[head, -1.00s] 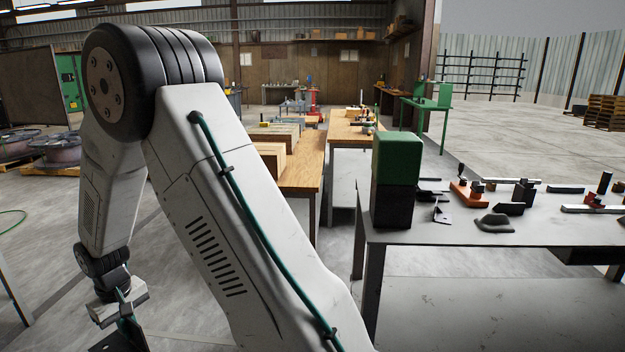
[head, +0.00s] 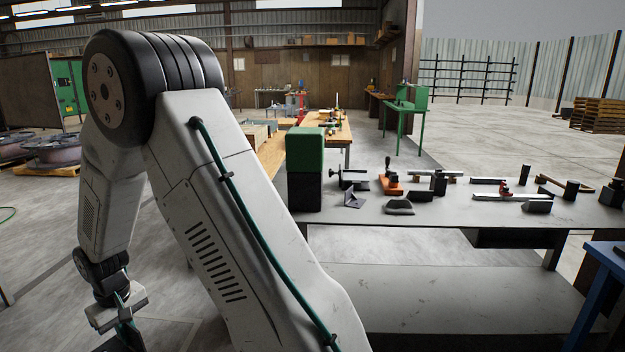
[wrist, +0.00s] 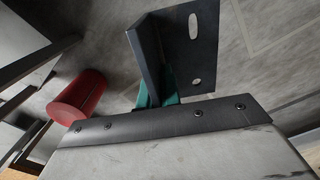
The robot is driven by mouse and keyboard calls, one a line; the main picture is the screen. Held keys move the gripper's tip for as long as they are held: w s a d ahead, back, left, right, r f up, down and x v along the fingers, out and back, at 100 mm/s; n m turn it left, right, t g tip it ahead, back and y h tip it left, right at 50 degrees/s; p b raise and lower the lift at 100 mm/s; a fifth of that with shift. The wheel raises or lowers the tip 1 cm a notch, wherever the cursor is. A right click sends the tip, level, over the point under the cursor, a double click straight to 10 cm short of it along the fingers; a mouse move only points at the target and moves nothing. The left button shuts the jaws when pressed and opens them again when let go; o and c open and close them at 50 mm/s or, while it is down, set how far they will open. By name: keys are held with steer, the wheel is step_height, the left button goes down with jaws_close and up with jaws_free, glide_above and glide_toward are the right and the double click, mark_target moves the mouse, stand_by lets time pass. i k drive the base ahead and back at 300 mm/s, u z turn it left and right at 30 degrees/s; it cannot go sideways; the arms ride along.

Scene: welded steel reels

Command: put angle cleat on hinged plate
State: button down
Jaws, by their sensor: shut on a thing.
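My gripper (head: 122,318) hangs low at the left of the head view, over the floor and away from the bench. In the wrist view its green fingers (wrist: 170,88) are shut on the angle cleat (wrist: 188,48), a dark L-shaped metal piece with slotted holes in one face. The cleat's two faces meet along an upright edge in that view. The green fingers partly hide its lower end. I cannot pick out the hinged plate with certainty in either view.
A grey steel bench (head: 440,216) at the right carries a green-and-black block (head: 306,165), a small dark bracket (head: 353,199), an orange tool (head: 391,184) and several clamps. A blue table (head: 606,290) stands at the right edge. A red cylinder (wrist: 78,98) shows in the wrist view.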

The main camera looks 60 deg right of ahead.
mark_target(362, 177)
steer(key=k, duration=0.15)
steer(key=z, duration=1.7)
